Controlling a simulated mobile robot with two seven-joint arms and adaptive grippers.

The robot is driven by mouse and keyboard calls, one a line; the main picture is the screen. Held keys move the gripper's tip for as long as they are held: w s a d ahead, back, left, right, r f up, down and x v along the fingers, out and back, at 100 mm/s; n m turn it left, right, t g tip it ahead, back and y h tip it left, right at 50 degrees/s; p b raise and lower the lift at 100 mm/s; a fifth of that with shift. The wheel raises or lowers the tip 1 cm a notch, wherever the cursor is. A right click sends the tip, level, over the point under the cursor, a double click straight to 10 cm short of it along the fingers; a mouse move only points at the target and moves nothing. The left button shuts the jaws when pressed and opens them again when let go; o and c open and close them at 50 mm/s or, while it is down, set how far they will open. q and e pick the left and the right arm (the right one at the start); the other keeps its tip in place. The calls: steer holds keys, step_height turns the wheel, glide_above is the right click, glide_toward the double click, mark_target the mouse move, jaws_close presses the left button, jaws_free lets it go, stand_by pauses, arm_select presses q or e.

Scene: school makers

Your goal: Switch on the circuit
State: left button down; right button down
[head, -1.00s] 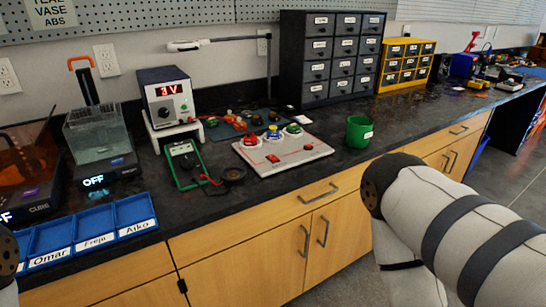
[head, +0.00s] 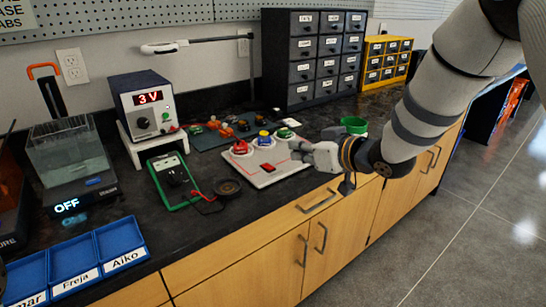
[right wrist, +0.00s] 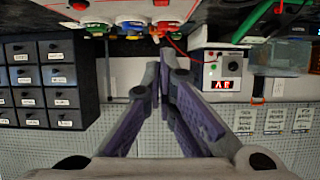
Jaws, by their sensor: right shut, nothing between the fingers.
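The white circuit board (head: 287,172) lies on the dark counter. It carries a red part (head: 241,147), a blue part (head: 263,138) and a green part (head: 285,133) along its back, and a small red switch (head: 268,168) near its front. I cannot tell the switch's position. My right gripper (head: 298,147) is shut and empty over the board's right side, to the right of the switch. In the right wrist view, which is upside down, the closed fingers (right wrist: 164,70) point toward the coloured parts. My left gripper does not show.
A power supply (head: 143,100) reads 3 V. A green multimeter (head: 175,180) and a round black part (head: 227,187) lie left of the board. Drawer cabinets (head: 312,60) line the back. Blue trays (head: 75,262) sit front left.

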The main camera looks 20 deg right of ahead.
mark_target(268, 166)
steer(key=shift+w+d+r, duration=0.1)
steer(key=shift+w+r, duration=0.05)
steer(key=shift+r, duration=0.35)
